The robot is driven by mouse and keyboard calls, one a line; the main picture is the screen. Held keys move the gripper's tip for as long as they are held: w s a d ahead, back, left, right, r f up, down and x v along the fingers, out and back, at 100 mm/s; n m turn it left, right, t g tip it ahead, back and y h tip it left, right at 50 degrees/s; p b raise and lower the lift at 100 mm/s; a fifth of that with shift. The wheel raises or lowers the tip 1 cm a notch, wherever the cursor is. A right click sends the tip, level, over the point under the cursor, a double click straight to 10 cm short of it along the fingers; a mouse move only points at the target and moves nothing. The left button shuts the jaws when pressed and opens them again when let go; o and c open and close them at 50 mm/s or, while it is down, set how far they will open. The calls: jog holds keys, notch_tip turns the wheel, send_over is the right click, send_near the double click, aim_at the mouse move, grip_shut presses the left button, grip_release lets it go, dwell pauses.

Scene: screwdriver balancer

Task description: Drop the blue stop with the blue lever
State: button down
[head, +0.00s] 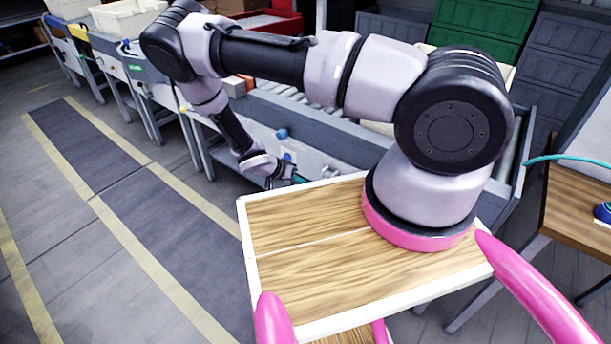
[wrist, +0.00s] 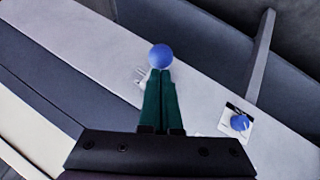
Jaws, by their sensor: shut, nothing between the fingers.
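A round blue knob (wrist: 160,56), which looks like the lever's end, is straight beyond my fingertips in the wrist view. A blue ball (head: 282,134) shows on the grey conveyor side in the head view, probably the same knob. My gripper (wrist: 160,73) has its two dark green fingers together, with nothing between them. The fingertips overlap the ball's lower edge in the picture; I cannot tell whether they touch it. In the head view my gripper (head: 300,179) is low beside the conveyor's side panel. I cannot make out the blue stop for certain.
A second blue knob (wrist: 239,122) sits on a small white plate on the panel, right of my fingers. The roller conveyor (head: 310,115) runs behind my arm. Green crates (head: 485,25) stand at the back. The floor (head: 100,200) at left is clear.

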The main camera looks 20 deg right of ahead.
notch_tip(320, 180, down, 10)
jog(key=t+h, duration=0.1)
jog(key=h, duration=0.1)
jog(key=shift+f+m, duration=0.2)
jog(key=shift+m, duration=0.1)
jog(key=shift+s, duration=0.15)
dwell(0.5)
jog(key=s+a+r, duration=0.1)
jog(key=a+r, duration=0.1)
jog(key=a, duration=0.4)
jog(key=s+a+r, duration=0.1)
jog(key=a+r, duration=0.1)
jog(key=a, duration=0.4)
jog(key=shift+a+r, duration=0.15)
jog(key=shift+r, duration=0.15)
jog(key=shift+s, duration=0.1)
